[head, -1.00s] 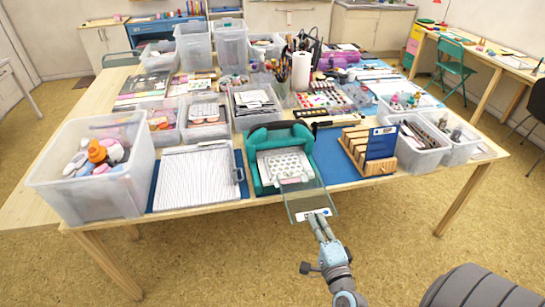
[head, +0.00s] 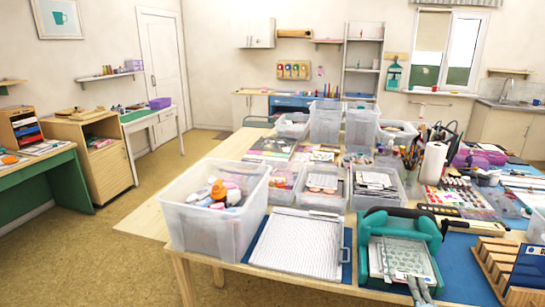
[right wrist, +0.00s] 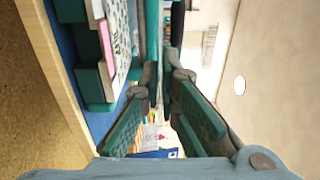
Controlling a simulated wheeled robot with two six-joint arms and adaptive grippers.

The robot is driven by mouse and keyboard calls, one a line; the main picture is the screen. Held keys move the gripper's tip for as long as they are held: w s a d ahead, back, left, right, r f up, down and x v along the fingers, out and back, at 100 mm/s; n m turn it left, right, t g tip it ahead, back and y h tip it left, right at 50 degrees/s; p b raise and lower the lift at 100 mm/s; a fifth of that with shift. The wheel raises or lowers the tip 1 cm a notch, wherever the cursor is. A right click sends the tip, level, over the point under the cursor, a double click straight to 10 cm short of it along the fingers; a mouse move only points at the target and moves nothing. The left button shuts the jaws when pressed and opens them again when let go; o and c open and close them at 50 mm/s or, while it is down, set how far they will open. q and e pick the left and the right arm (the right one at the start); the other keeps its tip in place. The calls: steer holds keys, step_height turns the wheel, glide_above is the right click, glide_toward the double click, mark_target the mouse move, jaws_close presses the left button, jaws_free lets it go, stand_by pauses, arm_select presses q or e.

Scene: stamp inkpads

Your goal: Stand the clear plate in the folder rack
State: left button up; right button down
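The clear plate (head: 411,262) is a faint grey-green sheet over the front of the teal machine (head: 372,228), hard to tell from the white dotted sheet under it. My right gripper (head: 415,282) is at the plate's near edge. In the right wrist view its fingers (right wrist: 163,74) are close together on a thin, edge-on teal strip, which looks like the plate. I cannot tell whether the plate touches the machine. The wooden folder rack (head: 492,262) stands to the right, cut off by the picture edge, with a dark blue panel at it. My left gripper is out of view.
Several smaller bins stand behind. A strip of blue mat (head: 462,265) is bare between machine and rack.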

arm_select(q)
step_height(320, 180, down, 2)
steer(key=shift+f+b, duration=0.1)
steer(key=shift+b, duration=0.35)
arm_select(e)
steer(key=shift+w+d+f, duration=0.1)
steer(key=shift+w+f, duration=0.1)
steer(key=shift+f, duration=0.25)
steer(key=shift+w+d+f, duration=0.1)
steer(key=shift+w+f, duration=0.05)
steer(key=shift+f, duration=0.3)
